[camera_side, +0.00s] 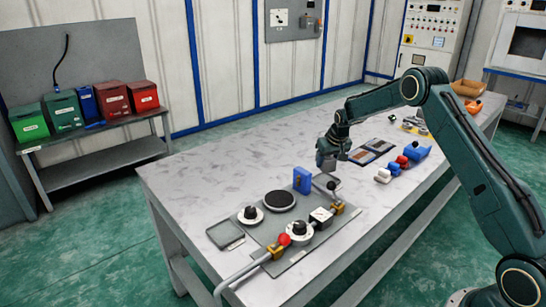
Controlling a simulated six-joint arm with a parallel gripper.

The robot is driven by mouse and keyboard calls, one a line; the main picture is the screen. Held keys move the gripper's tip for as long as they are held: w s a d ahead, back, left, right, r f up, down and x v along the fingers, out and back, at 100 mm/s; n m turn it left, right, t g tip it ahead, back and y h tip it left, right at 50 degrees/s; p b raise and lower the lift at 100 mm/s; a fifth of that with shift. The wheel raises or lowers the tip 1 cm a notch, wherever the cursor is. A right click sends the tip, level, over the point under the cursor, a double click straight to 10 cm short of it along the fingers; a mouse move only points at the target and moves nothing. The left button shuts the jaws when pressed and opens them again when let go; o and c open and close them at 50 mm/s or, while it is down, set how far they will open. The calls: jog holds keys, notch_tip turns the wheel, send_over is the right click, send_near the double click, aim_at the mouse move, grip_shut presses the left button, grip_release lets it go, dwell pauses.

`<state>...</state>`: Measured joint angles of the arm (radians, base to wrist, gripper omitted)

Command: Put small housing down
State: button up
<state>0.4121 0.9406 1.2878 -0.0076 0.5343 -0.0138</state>
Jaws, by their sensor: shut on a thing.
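My gripper (328,158) points down above the right back part of the grey base plate on the table. It is shut on a small grey part (326,166), which I take to be the small housing; its outline is too small to separate clearly from the fingers. A blue block (302,180) stands upright just left of and below it in the picture. A dark round knob (331,185) is just below the gripper. The grey plate (296,256) carries a black disc (280,200), white round parts (250,215) and a red-topped piece (284,239).
Right of the gripper lie dark trays (370,152), a blue part (416,151), and red and white parts (383,176). An orange bin (467,88) stands at the far end. The left of the table (205,180) is clear. Coloured boxes (65,110) are on a side bench.

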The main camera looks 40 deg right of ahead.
aim_at(326, 172)
jog(key=shift+f, duration=2.45)
jog(key=shift+f, duration=0.1)
jog(key=o, duration=1.2)
jog(key=v, duration=1.2)
